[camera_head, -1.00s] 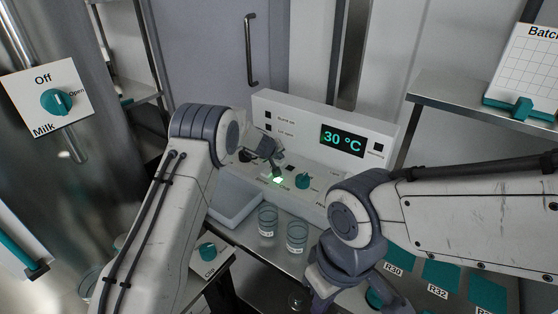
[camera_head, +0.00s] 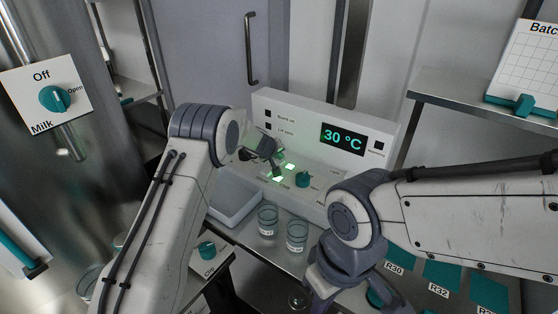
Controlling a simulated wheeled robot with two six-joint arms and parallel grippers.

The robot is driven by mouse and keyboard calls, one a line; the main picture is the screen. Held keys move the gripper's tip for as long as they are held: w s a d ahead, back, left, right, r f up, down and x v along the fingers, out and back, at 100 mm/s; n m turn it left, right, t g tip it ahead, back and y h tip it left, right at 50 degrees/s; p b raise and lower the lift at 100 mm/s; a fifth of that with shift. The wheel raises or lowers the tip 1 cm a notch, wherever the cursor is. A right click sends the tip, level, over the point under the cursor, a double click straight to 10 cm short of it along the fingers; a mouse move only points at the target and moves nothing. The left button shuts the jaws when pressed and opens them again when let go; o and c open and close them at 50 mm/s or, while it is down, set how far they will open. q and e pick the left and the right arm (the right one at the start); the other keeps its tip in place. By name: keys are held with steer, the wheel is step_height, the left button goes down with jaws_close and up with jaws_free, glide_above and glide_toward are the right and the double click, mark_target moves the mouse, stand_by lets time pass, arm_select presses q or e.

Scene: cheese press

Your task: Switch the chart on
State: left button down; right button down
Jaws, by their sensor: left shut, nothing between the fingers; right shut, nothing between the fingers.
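A white control console (camera_head: 325,115) with a green "30 °C" display stands on the steel bench. Its sloped lower panel has two glowing green buttons, a near one (camera_head: 278,180) and a far one (camera_head: 290,166), and a teal knob (camera_head: 303,179). The button labels are too small to read, so I cannot tell which is the chart's. My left gripper (camera_head: 276,168) is shut and empty, close above the panel beside the lit buttons; contact cannot be made out. My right arm bends down at the lower middle, and its fingers are out of the picture.
Two clear beakers (camera_head: 268,220) (camera_head: 297,236) stand in front of the console. A pale tray (camera_head: 236,200) lies left of them. A milk valve plate (camera_head: 46,97) is at far left. A gridded batch board (camera_head: 528,62) stands on the right shelf.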

mark_target(279, 162)
arm_select(q)
steer(key=shift+f, duration=0.3)
steer(key=shift+r, duration=0.3)
stand_by(0.3)
step_height(279, 162, up, 6)
steer(key=p, duration=0.5)
steer(key=shift+r, duration=0.15)
